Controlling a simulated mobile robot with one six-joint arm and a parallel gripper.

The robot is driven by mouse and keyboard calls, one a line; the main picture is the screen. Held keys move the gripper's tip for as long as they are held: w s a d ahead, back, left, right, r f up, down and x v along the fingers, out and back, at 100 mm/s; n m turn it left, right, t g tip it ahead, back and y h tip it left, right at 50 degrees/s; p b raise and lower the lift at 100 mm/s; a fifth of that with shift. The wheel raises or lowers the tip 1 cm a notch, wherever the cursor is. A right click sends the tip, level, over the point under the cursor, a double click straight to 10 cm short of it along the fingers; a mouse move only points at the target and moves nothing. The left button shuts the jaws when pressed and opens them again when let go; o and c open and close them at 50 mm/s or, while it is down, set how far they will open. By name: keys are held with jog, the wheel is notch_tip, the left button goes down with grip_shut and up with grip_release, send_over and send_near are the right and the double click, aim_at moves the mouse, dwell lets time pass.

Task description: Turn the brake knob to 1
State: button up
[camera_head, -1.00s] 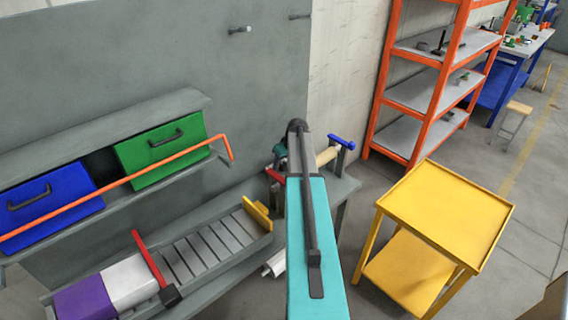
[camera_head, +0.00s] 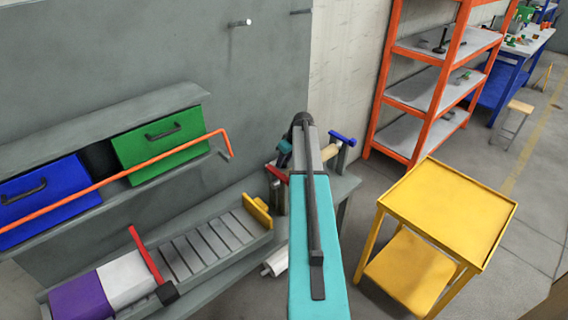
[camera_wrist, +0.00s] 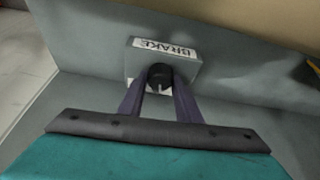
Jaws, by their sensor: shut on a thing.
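In the wrist view, a grey box with a white BRAKE label (camera_wrist: 165,47) sits against a grey surface, its lettering upside down. A round black brake knob (camera_wrist: 160,72) is on the face of the box. The two purple fingers of my gripper (camera_wrist: 159,82) are shut on the knob, one on each side. A small pale mark shows just below the knob between the fingers, but I cannot read it or tell the knob's setting. In the head view, my arm hides the knob and gripper.
In the head view, an orange rail (camera_head: 120,182) runs before a blue drawer (camera_head: 38,192) and a green drawer (camera_head: 160,143) at left. A slatted grey tray (camera_head: 205,243) lies below. A yellow cart (camera_head: 447,215) and orange shelf unit (camera_head: 455,45) stand at right.

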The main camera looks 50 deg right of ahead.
jog(key=n+b, duration=0.1)
jog(key=n+y, duration=0.1)
jog(key=n+b, duration=0.1)
jog(key=shift+w+d+f+n+b, duration=0.1)
jog(key=shift+d+n+b, duration=0.15)
jog(key=shift+n+b, duration=0.15)
jog(key=shift+n+y+b, duration=0.5)
jog(key=shift+n+y, duration=0.1)
jog(key=shift+n, duration=0.4)
jog(key=o, duration=1.1)
jog(key=shift+g, duration=0.3)
jog(key=shift+r, duration=0.25)
jog(key=b+v, duration=0.2)
jog(key=v, duration=1.1)
jog(key=shift+s+r, duration=0.2)
jog(key=shift+s, duration=0.1)
jog(key=shift+r, duration=0.1)
